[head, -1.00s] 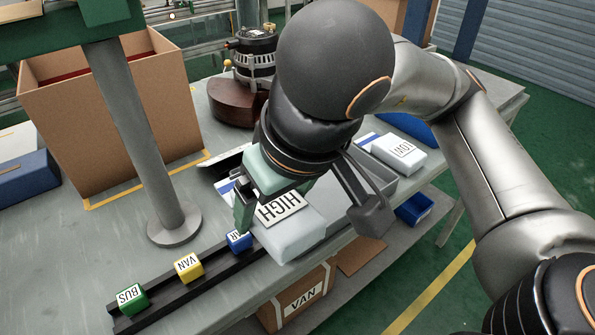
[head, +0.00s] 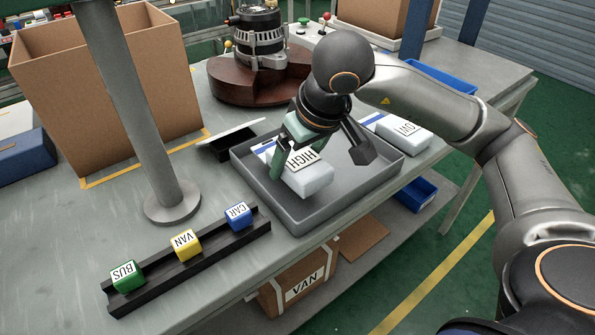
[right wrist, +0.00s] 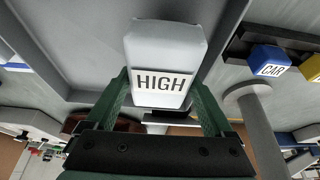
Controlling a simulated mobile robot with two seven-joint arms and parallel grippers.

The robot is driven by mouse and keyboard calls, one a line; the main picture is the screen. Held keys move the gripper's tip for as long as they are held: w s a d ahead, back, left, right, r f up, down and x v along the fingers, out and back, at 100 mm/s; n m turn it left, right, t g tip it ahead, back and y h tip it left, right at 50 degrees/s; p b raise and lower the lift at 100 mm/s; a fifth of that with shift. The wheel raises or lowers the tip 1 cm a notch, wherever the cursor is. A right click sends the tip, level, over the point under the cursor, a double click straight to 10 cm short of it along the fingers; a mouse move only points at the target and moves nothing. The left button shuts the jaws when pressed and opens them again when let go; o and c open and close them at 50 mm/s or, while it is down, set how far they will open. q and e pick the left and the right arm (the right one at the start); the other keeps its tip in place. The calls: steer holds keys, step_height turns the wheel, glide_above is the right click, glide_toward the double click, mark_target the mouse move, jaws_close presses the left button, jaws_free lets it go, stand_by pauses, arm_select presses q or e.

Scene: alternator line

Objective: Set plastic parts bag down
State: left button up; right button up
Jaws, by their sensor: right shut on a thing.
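The plastic parts bag is a white, pillow-shaped pack labelled HIGH (head: 308,181). It is over the left part of the grey tray (head: 348,203), inside its outline in the head view. My right gripper (head: 287,158) is shut on it, with green fingers at its sides. In the right wrist view the bag (right wrist: 165,45) sits between the fingers with its label readable. I cannot tell whether its underside touches the tray floor. My left gripper is not in view.
A second white bag labelled LOW (head: 403,131) lies behind the tray's right end. A black rail (head: 190,262) holds CAR, VAN and BUS blocks at the front left. A grey post (head: 140,130), cardboard box (head: 105,95) and alternator (head: 258,40) stand behind. The tray's right part looks clear.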

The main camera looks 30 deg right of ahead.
steer(key=shift+w+d+f, duration=0.1)
steer(key=shift+f, duration=1.55)
steer(key=shift+f+b, duration=0.1)
steer(key=shift+b, duration=0.25)
steer(key=shift+f, duration=0.15)
steer(key=o, duration=1.4)
steer(key=shift+r, duration=0.2)
steer(key=shift+r+p, duration=0.25)
steer(key=shift+p, duration=0.05)
steer(key=p+v, duration=0.1)
steer(key=v, duration=0.9)
steer(key=shift+r+p, duration=0.3)
steer(key=shift+r, duration=0.05)
steer(key=shift+s+r, duration=0.4)
